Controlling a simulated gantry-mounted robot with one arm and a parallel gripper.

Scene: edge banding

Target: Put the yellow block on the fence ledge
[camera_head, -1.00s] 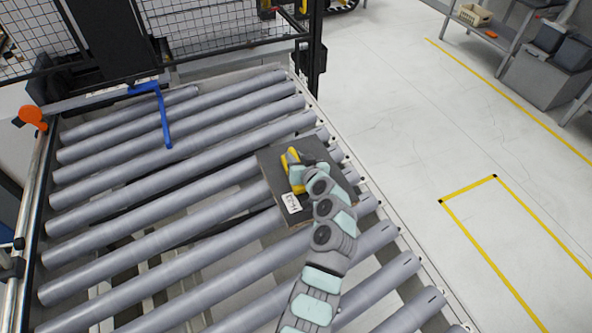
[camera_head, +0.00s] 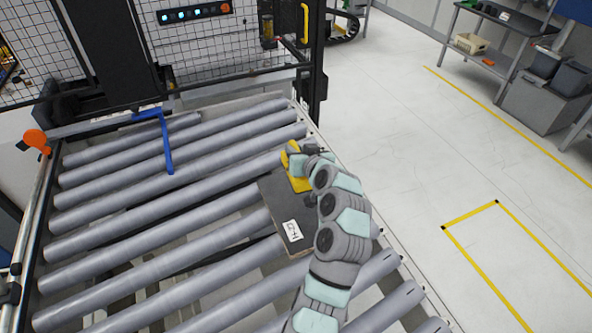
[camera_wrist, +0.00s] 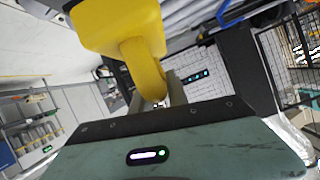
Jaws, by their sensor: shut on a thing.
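The yellow block (camera_head: 299,182) is in my gripper (camera_head: 298,160), over the far edge of a dark board on the roller conveyor. In the wrist view the yellow block (camera_wrist: 120,30) is large at the upper left, with a narrower curved part reaching down to the grey fingers (camera_wrist: 172,88). My gripper is shut on this part. The block appears raised off the board, but the head view does not show the gap clearly. The fence (camera_head: 220,60) stands behind the conveyor, with a grey rail-like ledge (camera_head: 225,88) along its foot.
The dark board (camera_head: 275,215) with a white label (camera_head: 292,230) lies on the grey rollers (camera_head: 150,215). A blue bent bar (camera_head: 166,145) stands over the far rollers, and an orange knob (camera_head: 36,140) is at the left rail. A black post (camera_head: 316,65) stands at the back right.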

